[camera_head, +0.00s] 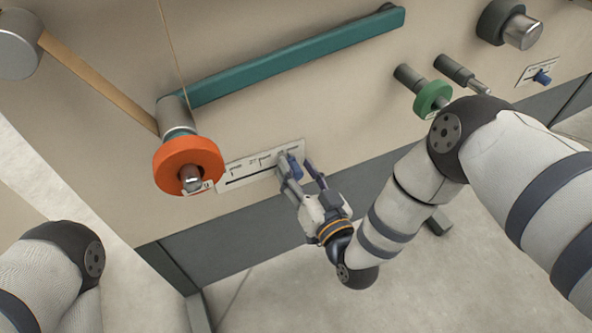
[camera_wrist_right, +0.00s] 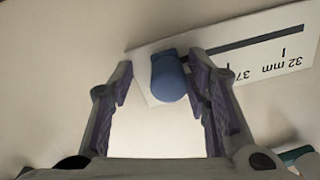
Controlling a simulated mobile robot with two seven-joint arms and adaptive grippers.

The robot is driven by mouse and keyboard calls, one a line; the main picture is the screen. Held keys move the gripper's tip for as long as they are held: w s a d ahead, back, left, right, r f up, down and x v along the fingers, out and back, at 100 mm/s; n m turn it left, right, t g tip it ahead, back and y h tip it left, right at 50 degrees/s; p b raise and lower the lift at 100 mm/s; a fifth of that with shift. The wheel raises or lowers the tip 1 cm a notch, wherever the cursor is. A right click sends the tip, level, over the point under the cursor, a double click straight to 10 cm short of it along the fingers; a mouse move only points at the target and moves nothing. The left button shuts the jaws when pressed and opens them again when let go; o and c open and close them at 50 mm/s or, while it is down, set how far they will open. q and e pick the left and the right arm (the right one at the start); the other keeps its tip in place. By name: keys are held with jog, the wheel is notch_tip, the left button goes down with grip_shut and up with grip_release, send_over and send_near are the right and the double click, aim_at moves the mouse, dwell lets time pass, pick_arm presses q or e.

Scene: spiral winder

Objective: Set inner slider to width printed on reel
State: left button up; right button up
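A blue slider knob (camera_head: 293,166) sits at the right end of a white scale plate (camera_head: 236,174) on the beige machine panel. In the right wrist view the knob (camera_wrist_right: 168,76) is between my right gripper's fingers (camera_wrist_right: 160,72), close to the right finger; whether they touch is unclear. The fingers are apart. The plate (camera_wrist_right: 295,52) there has a dark slot and upside-down marks reading "32 mm" and "37", the latter partly hidden. An orange reel (camera_head: 180,153) is on a spindle left of the plate; its small white tag (camera_head: 207,186) is unreadable. My left gripper is out of view.
A second blue knob (camera_head: 542,78) on a small plate is at the upper right. A green ring (camera_head: 430,97) on a spindle and a teal bar (camera_head: 300,55) stand out from the panel. Grey floor (camera_head: 270,300) shows below.

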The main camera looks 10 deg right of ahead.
jog(key=v, duration=1.2)
jog(key=shift+r, duration=0.1)
